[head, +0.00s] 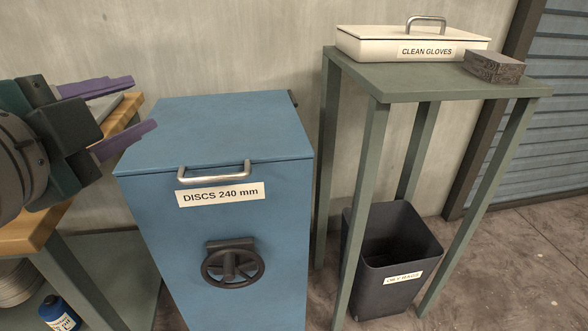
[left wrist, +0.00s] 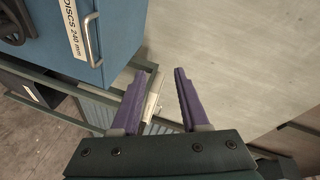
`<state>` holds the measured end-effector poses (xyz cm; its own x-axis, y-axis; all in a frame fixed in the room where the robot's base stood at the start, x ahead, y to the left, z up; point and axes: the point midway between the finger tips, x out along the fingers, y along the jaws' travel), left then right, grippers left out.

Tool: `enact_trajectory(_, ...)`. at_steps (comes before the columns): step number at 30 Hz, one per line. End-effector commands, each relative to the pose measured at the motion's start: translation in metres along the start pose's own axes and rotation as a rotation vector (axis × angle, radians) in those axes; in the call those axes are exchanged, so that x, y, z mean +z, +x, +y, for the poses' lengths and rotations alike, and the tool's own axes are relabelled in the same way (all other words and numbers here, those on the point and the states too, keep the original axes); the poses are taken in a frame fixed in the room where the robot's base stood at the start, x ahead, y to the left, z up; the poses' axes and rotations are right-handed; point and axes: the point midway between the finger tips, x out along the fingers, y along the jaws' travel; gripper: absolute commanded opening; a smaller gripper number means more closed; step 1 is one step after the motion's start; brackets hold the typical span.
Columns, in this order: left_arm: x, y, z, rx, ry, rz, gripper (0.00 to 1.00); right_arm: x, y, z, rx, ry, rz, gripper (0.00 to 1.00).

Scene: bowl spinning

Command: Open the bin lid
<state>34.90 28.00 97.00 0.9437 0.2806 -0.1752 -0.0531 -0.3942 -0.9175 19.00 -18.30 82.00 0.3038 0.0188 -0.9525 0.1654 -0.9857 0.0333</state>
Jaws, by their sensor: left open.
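The blue bin (head: 222,225) labelled "DISCS 240 mm" stands in the middle of the head view. Its flat lid (head: 215,125) is shut, with a metal bar handle (head: 214,175) at the front edge. My left gripper (head: 143,103), with purple fingers, is open and empty. In the head view it appears at the lid's left side, apart from the handle. In the left wrist view the open fingers (left wrist: 162,71) point toward the wall, while the bin (left wrist: 118,25) and its handle (left wrist: 91,40) are at the upper left. My right gripper is not in view.
A black handwheel (head: 233,264) is on the bin's front. A green stand (head: 420,84) to the right holds a "CLEAN GLOVES" box (head: 365,46) and a dark block (head: 494,67). A black waste bin (head: 385,290) stands beneath. A wood-topped bench (head: 38,232) is at left.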

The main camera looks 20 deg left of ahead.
Motion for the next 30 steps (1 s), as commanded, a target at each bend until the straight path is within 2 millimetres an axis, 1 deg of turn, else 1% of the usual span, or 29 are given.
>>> enact_trajectory(1, 0.016, 0.01, 0.04, -0.03, 0.036, 0.018, 0.45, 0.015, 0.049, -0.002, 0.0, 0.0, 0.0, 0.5)
enact_trajectory(2, 0.019, 0.013, 0.05, -0.05, 0.062, 0.029, 0.45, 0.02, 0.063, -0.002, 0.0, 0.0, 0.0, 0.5)
enact_trajectory(3, 0.023, 0.017, 0.062, -0.075, 0.093, 0.044, 0.45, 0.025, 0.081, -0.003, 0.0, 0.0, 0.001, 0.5)
enact_trajectory(5, 0.029, 0.023, 0.081, -0.114, 0.144, 0.068, 0.45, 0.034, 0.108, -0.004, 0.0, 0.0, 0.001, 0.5)
enact_trajectory(6, 0.033, 0.026, 0.093, -0.139, 0.178, 0.083, 0.45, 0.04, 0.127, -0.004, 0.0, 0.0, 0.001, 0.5)
enact_trajectory(9, 0.041, 0.034, 0.122, -0.199, 0.26, 0.118, 0.45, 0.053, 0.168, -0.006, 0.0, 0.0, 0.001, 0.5)
enact_trajectory(12, 0.046, 0.038, 0.145, -0.249, 0.33, 0.147, 0.45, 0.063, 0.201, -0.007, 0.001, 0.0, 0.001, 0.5)
enact_trajectory(15, 0.049, 0.041, 0.161, -0.286, 0.385, 0.168, 0.45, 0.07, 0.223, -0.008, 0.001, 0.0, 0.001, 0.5)
enact_trajectory(18, 0.05, 0.043, 0.169, -0.31, 0.42, 0.182, 0.45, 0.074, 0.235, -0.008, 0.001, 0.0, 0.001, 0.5)
enact_trajectory(21, 0.049, 0.044, 0.171, -0.322, 0.438, 0.189, 0.45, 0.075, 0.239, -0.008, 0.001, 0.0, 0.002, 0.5)
enact_trajectory(24, 0.046, 0.05, 0.167, -0.328, 0.442, 0.194, 0.45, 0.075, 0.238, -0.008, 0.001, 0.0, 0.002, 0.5)
enact_trajectory(26, 0.043, 0.056, 0.164, -0.328, 0.443, 0.193, 0.45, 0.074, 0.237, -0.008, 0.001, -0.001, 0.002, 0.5)
enact_trajectory(30, 0.038, 0.078, 0.158, -0.329, 0.443, 0.193, 0.45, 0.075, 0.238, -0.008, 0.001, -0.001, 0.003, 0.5)
